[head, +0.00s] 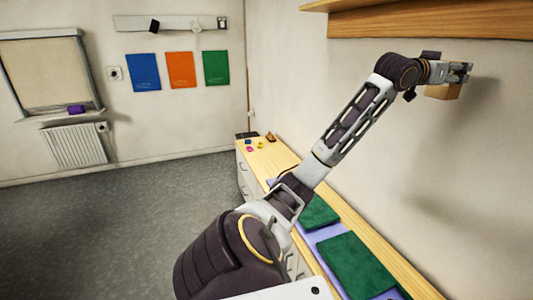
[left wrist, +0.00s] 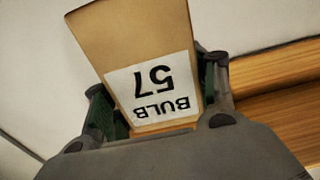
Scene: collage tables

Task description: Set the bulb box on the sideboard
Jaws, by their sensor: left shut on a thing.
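The bulb box (left wrist: 143,45) is a tan cardboard box with a white label reading "BULB 57", upside down in the left wrist view. My left gripper (left wrist: 160,100) is shut on it, with a finger on each side. In the head view the left gripper (head: 458,74) is high at the right, close to the wall, and the box (head: 443,91) shows partly below it. The sideboard (head: 275,152) is the long wooden-topped unit with drawers along the right wall, well below the box. My right gripper is not in view.
Green mats (head: 355,268) and a purple sheet (head: 325,232) lie on the sideboard. Small coloured things (head: 254,146) and a dark item sit at its far end. A wooden shelf (head: 430,22) juts from the wall above my left arm. Bare wood shows along the wall side.

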